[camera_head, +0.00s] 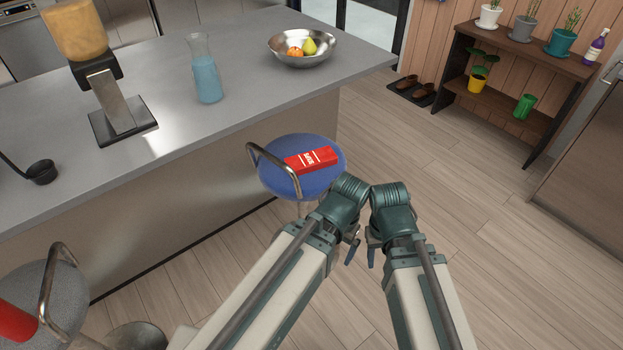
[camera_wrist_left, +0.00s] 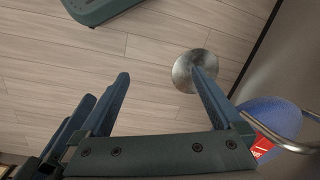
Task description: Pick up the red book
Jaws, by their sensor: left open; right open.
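The red book (camera_head: 312,160) lies flat on the blue seat of a stool (camera_head: 279,183), with white lettering on its cover. In the left wrist view a small part of the red book (camera_wrist_left: 262,148) shows at the right edge, partly behind the stool's metal rail. My left gripper (camera_wrist_left: 161,74) is open and empty, with bare floor and the stool's round metal base between and beyond its fingers. My right gripper (camera_head: 371,256) is open and empty, just right of the left one in the head view. Both are apart from the book, nearer to me.
A curved metal backrest rail (camera_head: 272,160) rises over the seat's left side. The grey counter (camera_head: 250,95) stands behind the stool. A second, grey stool (camera_head: 40,290) is at the lower left. The floor (camera_head: 480,230) to the right is clear up to the plant shelf (camera_head: 512,90).

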